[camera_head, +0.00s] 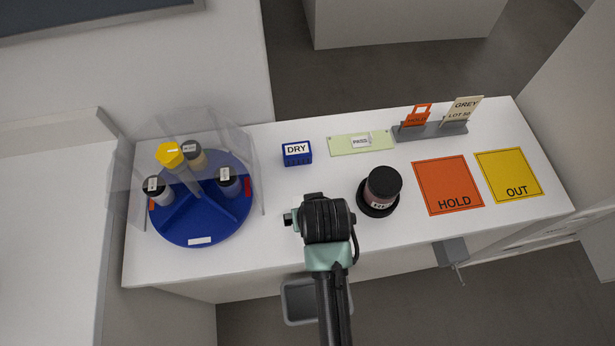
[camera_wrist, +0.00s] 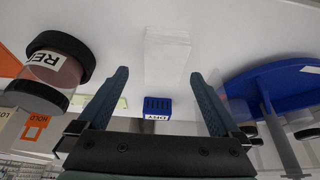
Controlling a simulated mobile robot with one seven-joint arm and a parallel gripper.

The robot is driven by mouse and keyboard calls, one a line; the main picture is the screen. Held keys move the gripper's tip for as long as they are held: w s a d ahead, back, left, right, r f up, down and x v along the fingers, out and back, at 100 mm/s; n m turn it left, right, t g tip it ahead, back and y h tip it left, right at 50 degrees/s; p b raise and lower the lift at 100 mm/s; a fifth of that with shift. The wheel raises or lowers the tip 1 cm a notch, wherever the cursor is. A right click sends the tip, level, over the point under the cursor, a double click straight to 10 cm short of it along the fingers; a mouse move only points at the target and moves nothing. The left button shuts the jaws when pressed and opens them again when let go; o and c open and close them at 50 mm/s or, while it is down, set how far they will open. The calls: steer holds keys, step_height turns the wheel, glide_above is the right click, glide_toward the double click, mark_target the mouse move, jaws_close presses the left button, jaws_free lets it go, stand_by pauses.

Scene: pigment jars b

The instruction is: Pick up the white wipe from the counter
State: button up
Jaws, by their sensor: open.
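The white wipe (camera_wrist: 167,52) is a pale folded rectangle on the white counter (camera_head: 290,250), seen in the wrist view just beyond and between my fingertips. In the head view I cannot make it out; my arm and wrist cover that part of the counter. My gripper (camera_wrist: 160,76) is open, with its two dark fingers apart and nothing held between them. Whether the fingertips touch the counter cannot be told.
A dark-lidded jar (camera_head: 383,186) stands on a black base close right of my wrist. A blue DRY block (camera_head: 297,153) is behind. A blue turntable (camera_head: 205,225) with several jars and a clear shield is left. Orange HOLD (camera_head: 448,185) and yellow OUT (camera_head: 508,174) mats lie right.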

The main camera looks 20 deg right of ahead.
steer(key=shift+a+x, duration=0.15)
steer(key=shift+x, duration=1.1)
steer(key=shift+a+x, duration=0.1)
steer(key=shift+x, duration=1.15)
steer(key=c, duration=1.3)
